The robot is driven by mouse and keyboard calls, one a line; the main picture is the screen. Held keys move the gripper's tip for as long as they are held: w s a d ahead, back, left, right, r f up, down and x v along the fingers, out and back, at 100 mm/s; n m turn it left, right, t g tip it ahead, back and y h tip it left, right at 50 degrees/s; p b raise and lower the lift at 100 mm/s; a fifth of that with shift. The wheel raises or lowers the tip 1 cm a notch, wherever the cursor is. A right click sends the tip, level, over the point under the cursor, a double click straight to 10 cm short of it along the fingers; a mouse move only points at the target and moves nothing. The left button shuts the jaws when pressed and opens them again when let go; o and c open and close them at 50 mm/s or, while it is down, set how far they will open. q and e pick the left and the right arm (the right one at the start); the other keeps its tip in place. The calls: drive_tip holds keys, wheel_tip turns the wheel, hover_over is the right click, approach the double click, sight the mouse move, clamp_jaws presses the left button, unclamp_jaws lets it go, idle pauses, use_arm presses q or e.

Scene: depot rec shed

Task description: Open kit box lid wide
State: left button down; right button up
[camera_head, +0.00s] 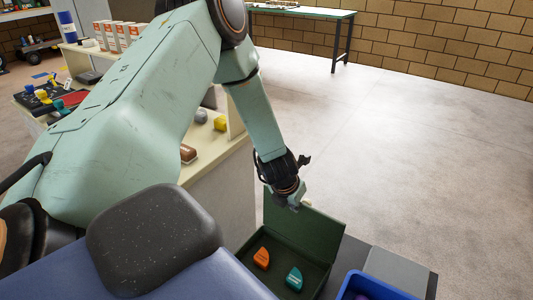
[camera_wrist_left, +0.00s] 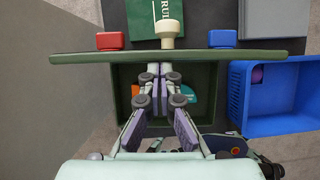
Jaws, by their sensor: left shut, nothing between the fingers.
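The dark green kit box (camera_head: 240,262) stands low in front of me, and its lid (camera_head: 309,232) is raised, roughly upright along the far side. An orange piece (camera_head: 262,258) and a teal piece (camera_head: 293,278) lie inside. My left gripper (camera_head: 296,204) is at the lid's upper part. In the left wrist view the lid (camera_wrist_left: 90,59) shows almost edge-on, and my shut, empty fingers (camera_wrist_left: 158,70) point at it from the box side. Whether they touch it I cannot tell. The fingers partly hide both pieces there. My right gripper is not in view.
A blue crate (camera_wrist_left: 238,119) with a purple item stands right of the box. A pale shelf unit (camera_head: 216,190) stands left. Open floor (camera_head: 400,150) lies beyond.

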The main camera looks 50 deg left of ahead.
use_arm(q)
drive_tip(key=shift+w+a, duration=0.15)
drive_tip(key=shift+w, duration=0.6)
drive_tip(key=shift+w+a, duration=0.15)
drive_tip(key=shift+w, duration=0.6)
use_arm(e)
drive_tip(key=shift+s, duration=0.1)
use_arm(q)
drive_tip(key=shift+s, duration=0.1)
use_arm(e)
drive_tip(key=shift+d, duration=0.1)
